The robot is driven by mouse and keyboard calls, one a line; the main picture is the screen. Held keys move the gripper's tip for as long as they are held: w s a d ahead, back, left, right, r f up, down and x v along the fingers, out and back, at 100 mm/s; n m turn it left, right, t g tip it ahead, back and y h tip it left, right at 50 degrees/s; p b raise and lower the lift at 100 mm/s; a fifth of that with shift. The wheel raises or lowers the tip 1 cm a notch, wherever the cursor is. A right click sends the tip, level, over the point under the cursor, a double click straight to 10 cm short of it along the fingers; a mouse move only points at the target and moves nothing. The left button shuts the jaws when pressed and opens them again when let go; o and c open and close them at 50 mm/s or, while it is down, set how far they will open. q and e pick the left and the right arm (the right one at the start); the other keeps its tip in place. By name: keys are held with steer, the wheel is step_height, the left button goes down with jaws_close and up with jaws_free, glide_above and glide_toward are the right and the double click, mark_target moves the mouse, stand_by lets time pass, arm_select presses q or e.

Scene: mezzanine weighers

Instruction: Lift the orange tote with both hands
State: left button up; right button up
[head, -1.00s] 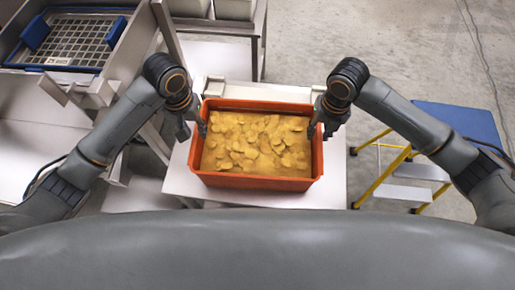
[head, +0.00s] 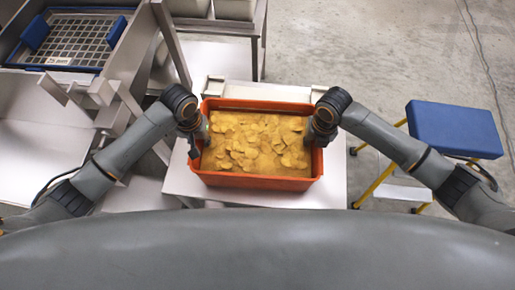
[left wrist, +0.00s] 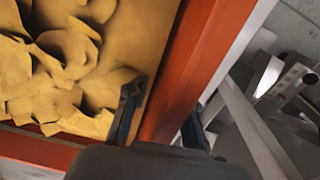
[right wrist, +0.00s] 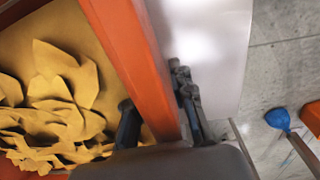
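The orange tote (head: 250,183) stands on a pale table in the middle of the head view, filled with yellow, chip-like pieces (head: 255,140). My left gripper (head: 200,145) is at its left end wall. In the left wrist view, one finger is inside the tote and one outside the orange wall (left wrist: 195,65). My right gripper (head: 316,142) is at the right end wall. In the right wrist view, its fingers (right wrist: 160,115) straddle that wall (right wrist: 135,55), with a gap showing at the outer finger. Both grippers look open; wall contact is unclear.
The pale table (head: 270,198) has bare surface around the tote, with a pale flat unit (head: 265,95) behind it. A metal frame with a grid tray (head: 75,42) stands at left. A blue-topped yellow step stool (head: 455,128) stands at right on open concrete floor.

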arm_select(q)
jaws_close()
arm_select(e)
jaws_close()
steer(key=shift+a+r, duration=0.1)
steer(key=shift+r, duration=0.05)
